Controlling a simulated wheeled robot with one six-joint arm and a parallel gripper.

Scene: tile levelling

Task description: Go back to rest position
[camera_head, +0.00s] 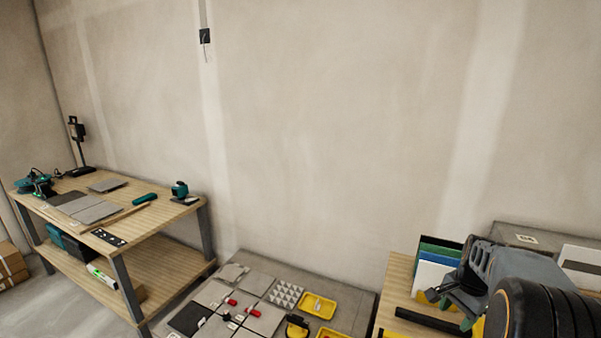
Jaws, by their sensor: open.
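My gripper (449,309) is at the lower right, in front of a wooden table (398,272). Its jaws are open and no object shows between them. My dark arm link fills the lower right corner and hides part of that table. Grey floor tiles (258,282) lie at the bottom centre, well left of the gripper. Red levelling pieces (231,302) stand among them.
A wooden workbench (165,225) with tools and grey tiles stands at the left. Yellow trays (318,306) and grey-white wedges (285,293) lie on the tiled area. Upright coloured boards (440,250) stand close behind my gripper. A bare wall fills the back.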

